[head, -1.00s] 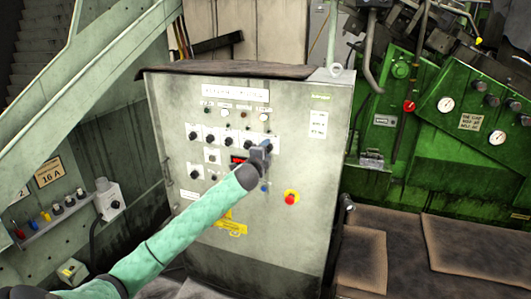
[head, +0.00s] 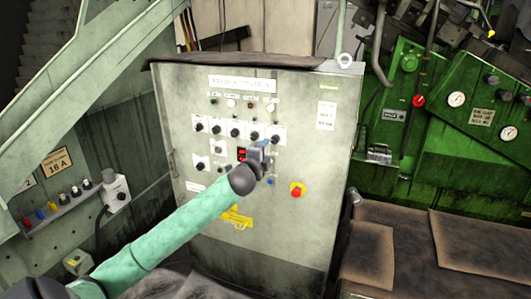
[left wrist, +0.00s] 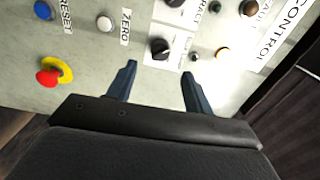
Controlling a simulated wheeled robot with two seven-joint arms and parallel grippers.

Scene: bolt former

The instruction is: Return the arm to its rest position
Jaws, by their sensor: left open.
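My left gripper (head: 262,154) is in front of the grey control cabinet (head: 320,215), with its green arm coming in from the lower left. In the left wrist view the two fingers of the left gripper (left wrist: 158,72) stand apart with nothing between them. Beyond the fingertips, a black knob (left wrist: 160,48) shows on the panel face. Whether a fingertip touches the panel cannot be told. My right gripper is not in view.
A red emergency stop on a yellow base (head: 298,189) sits right of the gripper. A green machine (head: 455,155) stands at the right, with brown mats (head: 480,245) before it. A stair rail (head: 60,80) and a small switch box (head: 116,190) are at left.

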